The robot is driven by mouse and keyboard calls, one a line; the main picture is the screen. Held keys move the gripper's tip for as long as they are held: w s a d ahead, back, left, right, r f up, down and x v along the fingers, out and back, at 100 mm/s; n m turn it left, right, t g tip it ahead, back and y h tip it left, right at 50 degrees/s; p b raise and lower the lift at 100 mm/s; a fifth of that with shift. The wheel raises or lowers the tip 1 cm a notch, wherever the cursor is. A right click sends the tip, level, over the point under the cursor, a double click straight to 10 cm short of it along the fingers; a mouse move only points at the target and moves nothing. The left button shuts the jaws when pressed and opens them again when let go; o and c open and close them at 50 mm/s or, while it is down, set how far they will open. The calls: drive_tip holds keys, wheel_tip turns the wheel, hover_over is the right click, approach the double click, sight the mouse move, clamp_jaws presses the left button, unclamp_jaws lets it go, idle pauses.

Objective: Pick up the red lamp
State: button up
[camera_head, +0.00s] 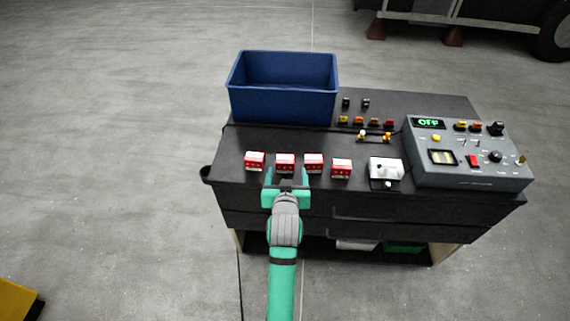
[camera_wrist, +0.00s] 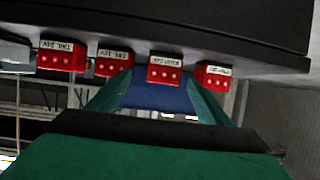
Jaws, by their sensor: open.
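A small red lamp (camera_head: 389,124) appears at the right end of a row of small yellow, orange and red pieces on the dark bench top. Several red boxes with white labels stand along the near edge, including one (camera_head: 285,163) directly ahead of my gripper (camera_head: 287,181). My gripper is open and empty at that edge, well short of the row of small pieces. In the wrist view, a red box (camera_wrist: 165,72) shows between and beyond my fingers (camera_wrist: 160,92). Two labels there read TAIL 24V and TAIL 12V. I cannot make out the small red lamp in the wrist view.
A blue bin (camera_head: 282,104) stands at the back left of the bench (camera_head: 250,137). A grey control panel (camera_head: 468,172) with an OFF display is at the right. A white fixture (camera_head: 386,168) sits right of the boxes. Bench top between boxes and bin is clear.

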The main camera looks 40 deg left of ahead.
sight(285, 167)
drive_tip(key=shift+s+a+x, duration=0.15)
drive_tip(key=shift+x, duration=1.25)
drive_tip(key=shift+s+a+x, duration=0.1)
drive_tip(key=shift+a+x, duration=0.1)
drive_tip(key=shift+x, duration=1.2)
drive_tip(key=shift+c, duration=0.6)
drive_tip(key=c, duration=1.1)
